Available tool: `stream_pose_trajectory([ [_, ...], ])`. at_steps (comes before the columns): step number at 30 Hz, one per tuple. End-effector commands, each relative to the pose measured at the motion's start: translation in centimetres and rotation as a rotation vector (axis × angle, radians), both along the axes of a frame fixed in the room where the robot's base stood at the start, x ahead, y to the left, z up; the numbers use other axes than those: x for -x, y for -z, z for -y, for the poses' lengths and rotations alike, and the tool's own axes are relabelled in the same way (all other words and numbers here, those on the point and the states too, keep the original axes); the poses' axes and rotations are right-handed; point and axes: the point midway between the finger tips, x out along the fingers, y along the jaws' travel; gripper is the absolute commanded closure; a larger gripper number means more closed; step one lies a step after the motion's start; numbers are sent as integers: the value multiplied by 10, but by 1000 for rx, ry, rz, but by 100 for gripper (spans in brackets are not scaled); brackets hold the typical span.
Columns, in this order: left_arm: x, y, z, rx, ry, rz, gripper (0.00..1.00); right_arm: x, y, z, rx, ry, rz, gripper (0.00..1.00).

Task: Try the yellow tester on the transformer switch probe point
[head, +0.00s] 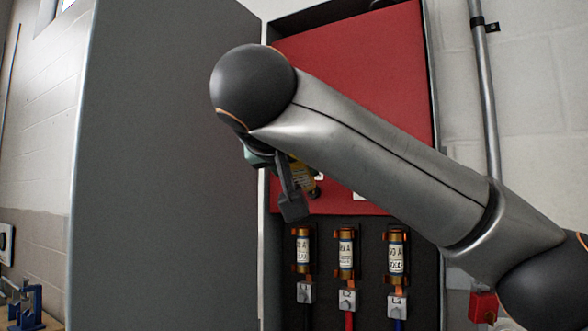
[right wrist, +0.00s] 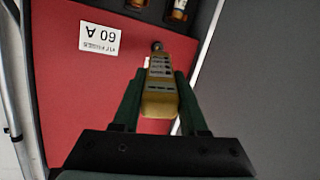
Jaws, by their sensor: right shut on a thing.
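The yellow tester (right wrist: 160,92) is between the two fingers of my right gripper (right wrist: 161,80) in the right wrist view. Its dark tip points away from the gripper, toward the far edge of the red panel (right wrist: 85,100). I cannot tell whether the tip touches anything. In the head view a small part of the tester (head: 302,176) shows behind my right gripper (head: 292,195), in front of the red panel (head: 350,70). My right arm covers much of that panel. I cannot make out the probe point. My left gripper is not in view.
The grey cabinet door (head: 165,150) stands open, close left of my right gripper. Below the red panel are three fuses (head: 346,250) with terminals marked L1, L2 and L3. A white 60 A label (right wrist: 100,38) is on the panel. A conduit (head: 485,100) runs down the right wall.

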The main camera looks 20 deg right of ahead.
Motion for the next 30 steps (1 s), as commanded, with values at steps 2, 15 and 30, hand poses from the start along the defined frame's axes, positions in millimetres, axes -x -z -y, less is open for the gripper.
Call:
stream_pose_trajectory([
  [2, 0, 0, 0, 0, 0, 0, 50, 0, -1, 0, 0, 0, 1, 100],
  [15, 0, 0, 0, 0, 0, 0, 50, 0, -1, 0, 0, 0, 1, 100],
  [30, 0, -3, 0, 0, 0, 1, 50, -3, -1, 4, 0, 0, 1, 100],
])
